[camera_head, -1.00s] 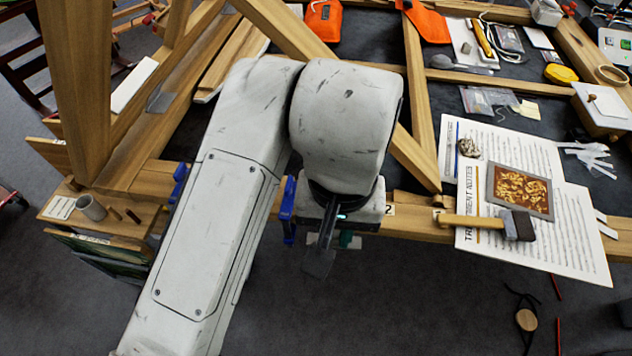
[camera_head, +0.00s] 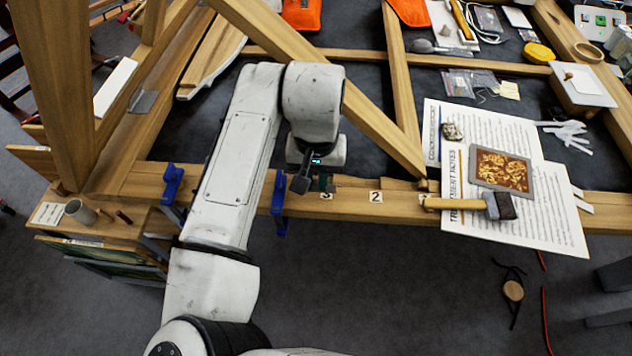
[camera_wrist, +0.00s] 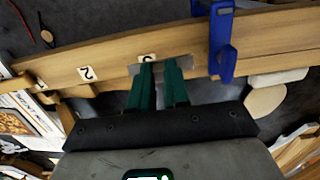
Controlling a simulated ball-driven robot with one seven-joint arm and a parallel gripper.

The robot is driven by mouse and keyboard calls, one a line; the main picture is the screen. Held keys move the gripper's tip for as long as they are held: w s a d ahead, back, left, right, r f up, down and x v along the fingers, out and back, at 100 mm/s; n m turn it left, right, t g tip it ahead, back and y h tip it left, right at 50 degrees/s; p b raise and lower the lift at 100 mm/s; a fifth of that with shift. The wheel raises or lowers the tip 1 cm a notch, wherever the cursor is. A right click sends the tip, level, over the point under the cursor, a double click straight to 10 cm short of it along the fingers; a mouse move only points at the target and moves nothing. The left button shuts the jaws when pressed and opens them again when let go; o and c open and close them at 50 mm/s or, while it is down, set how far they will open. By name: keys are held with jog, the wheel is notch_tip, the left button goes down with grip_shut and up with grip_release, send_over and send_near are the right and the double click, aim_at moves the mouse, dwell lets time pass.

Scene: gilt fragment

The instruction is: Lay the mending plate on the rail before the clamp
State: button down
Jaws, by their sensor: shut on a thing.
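The mending plate (camera_wrist: 184,63) shows in the wrist view as a thin grey strip, partly hidden by my fingers. My gripper (camera_wrist: 160,68) has green fingers shut on it, with plate showing on both sides. The plate is over or against the wooden rail (camera_wrist: 110,62), by the number 3 label; I cannot tell whether it touches. The blue clamp (camera_wrist: 222,45) is just right of the plate there. In the head view my gripper (camera_head: 323,181) is at the rail (camera_head: 400,206), right of the blue clamp (camera_head: 279,205); the plate cannot be made out.
Another blue clamp (camera_head: 172,186) is further left on the rail. A hammer (camera_head: 475,204) and printed sheets (camera_head: 545,215) lie over the rail to the right. A diagonal timber (camera_head: 365,125) rises behind my gripper. The rail by the number 2 label (camera_head: 376,196) is clear.

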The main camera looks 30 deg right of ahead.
aim_at(316, 180)
jog(key=shift+w+d+f+p, duration=0.15)
jog(key=shift+f+p, duration=0.3)
jog(key=shift+f, duration=1.35)
jog(key=shift+f, duration=0.15)
jog(key=c, duration=1.1)
grip_release()
notch_tip(316, 180, up, 12)
jog(key=shift+r+b, duration=0.2)
jog(key=shift+b, duration=0.55)
